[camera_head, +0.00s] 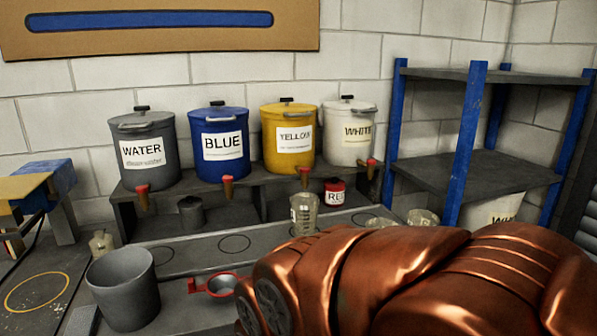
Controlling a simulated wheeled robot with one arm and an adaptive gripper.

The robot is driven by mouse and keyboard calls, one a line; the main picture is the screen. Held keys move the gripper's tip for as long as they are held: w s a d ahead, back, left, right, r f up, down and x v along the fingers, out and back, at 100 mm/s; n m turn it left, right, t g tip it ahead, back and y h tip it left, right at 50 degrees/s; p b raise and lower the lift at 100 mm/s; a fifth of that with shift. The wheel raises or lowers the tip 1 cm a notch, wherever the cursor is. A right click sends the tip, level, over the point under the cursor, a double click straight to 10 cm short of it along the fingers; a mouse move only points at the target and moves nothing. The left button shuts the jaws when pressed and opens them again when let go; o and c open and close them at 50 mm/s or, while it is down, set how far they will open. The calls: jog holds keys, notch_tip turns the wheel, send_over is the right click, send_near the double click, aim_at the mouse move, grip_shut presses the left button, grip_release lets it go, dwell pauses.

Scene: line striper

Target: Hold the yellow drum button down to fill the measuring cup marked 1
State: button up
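The yellow drum (287,152), labelled YELLOW, stands on the dark raised shelf at the back, between the blue and white drums. Its tap has a red button (304,170) at the drum's lower front. A clear measuring cup (304,214) stands upright below this tap; a mark on its side is too small to read, and I cannot tell its fill level. Other clear cups (423,217) stand to the right, partly hidden by my copper arm. My arm crosses the lower right foreground; my gripper's fingers are not in view, so nothing shows touching the button.
The grey water drum (148,155), blue drum (220,150) and white drum (348,146) flank the yellow one. A small red pot (335,192) sits right of the cup. A grey bucket (124,290) and red-rimmed strainer-like item (220,284) are in front. A blue-posted rack (465,150) stands right.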

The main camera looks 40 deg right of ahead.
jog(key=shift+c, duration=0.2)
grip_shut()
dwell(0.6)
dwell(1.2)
